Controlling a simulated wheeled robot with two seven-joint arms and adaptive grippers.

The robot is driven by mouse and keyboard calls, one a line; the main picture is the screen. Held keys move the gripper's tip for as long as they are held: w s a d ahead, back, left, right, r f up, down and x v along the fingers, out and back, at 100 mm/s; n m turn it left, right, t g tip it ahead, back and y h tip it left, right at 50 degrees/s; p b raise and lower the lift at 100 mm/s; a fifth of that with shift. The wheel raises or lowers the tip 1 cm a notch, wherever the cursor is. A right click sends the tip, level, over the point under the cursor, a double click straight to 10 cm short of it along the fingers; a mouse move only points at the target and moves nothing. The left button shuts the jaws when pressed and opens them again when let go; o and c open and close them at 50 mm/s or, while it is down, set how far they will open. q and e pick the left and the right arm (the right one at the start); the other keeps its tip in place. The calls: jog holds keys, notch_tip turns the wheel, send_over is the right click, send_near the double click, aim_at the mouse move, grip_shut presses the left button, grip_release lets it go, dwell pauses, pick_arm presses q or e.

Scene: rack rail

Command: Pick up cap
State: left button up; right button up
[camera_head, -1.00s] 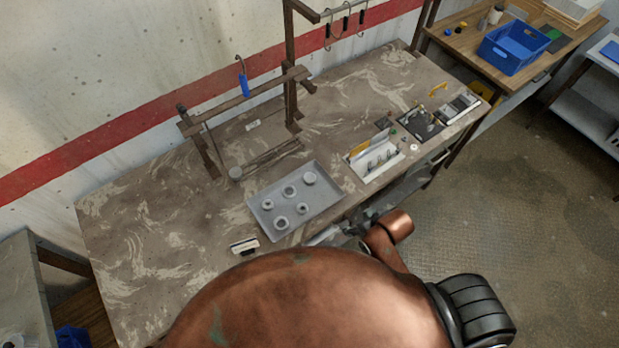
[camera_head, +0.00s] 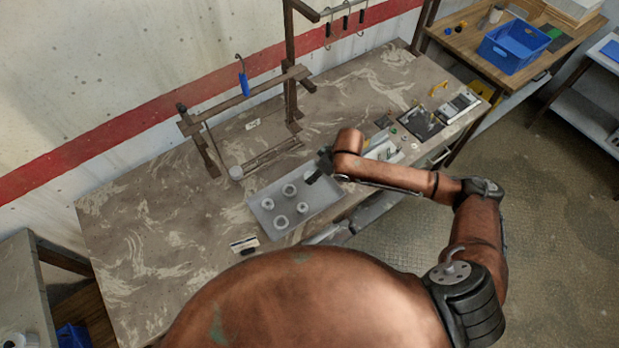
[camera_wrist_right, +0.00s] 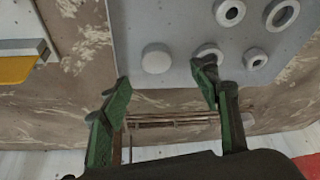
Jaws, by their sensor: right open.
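A grey metal tray (camera_head: 265,222) on the bench holds several pale grey round parts. In the right wrist view, one part is a solid, flat-topped disc that looks like the cap (camera_wrist_right: 156,58); the others are rings with holes, such as one ring (camera_wrist_right: 255,59). My right gripper (camera_wrist_right: 163,86) is open and empty, its green-padded fingers over the tray's edge with the cap between and beyond the tips. In the head view, the right gripper (camera_head: 318,168) is over the tray's upper right corner and hides the cap. My left gripper is not in view.
A dark rack frame (camera_head: 240,98) with a blue-handled hook (camera_head: 244,84) stands behind the tray. A white holder (camera_head: 382,150) lies right of it, partly behind my arm. A small labelled block (camera_head: 244,244) lies in front. The bench's left side is clear.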

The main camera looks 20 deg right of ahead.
jog(key=x, duration=0.7)
jog(key=shift+w+f, duration=0.25)
jog(key=shift+w, duration=0.15)
jog(key=shift+d, duration=0.1)
jog(key=shift+c, duration=0.2)
jog(key=c, duration=1.1)
jog(key=shift+r, duration=0.1)
